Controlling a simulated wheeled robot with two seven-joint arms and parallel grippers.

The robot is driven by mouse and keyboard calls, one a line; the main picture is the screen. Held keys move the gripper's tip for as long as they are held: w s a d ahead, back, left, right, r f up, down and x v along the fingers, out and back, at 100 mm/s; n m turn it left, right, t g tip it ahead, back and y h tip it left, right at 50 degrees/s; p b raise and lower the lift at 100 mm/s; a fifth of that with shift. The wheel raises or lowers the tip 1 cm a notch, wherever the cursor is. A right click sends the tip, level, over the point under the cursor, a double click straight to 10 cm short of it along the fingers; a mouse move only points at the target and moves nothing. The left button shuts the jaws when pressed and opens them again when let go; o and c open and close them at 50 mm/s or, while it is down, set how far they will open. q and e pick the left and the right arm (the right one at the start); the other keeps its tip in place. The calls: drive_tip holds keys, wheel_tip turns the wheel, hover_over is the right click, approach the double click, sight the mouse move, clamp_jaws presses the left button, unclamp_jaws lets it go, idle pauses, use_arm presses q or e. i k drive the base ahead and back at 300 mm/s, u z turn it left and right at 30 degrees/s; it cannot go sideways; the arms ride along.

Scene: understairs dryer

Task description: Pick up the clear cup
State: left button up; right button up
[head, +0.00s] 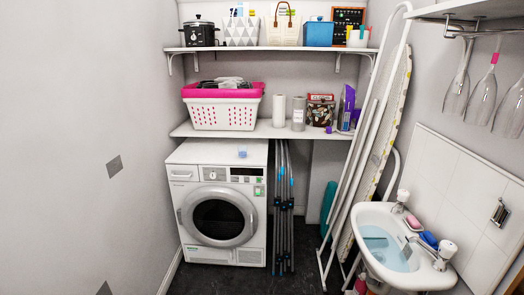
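A small bluish, see-through object (242,154), which looks like the clear cup, stands on top of the white front-loading machine (182,154), right of the middle of its top. It is too small to make out its rim or whether anything is in it. Neither of my grippers shows in the head view, so I cannot see where they are relative to the cup.
A shelf (215,132) above the machine holds a pink-rimmed white basket (222,115) and rolls. A folded drying rack (283,205) stands right of the machine. An ironing board (385,135) and a sink (352,215) are at right. Dark floor (215,283) shows in front.

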sight(242, 150)
drive_tip(key=z, duration=0.05)
drive_tip(key=i, duration=2.1)
drive_tip(key=u, duration=0.05)
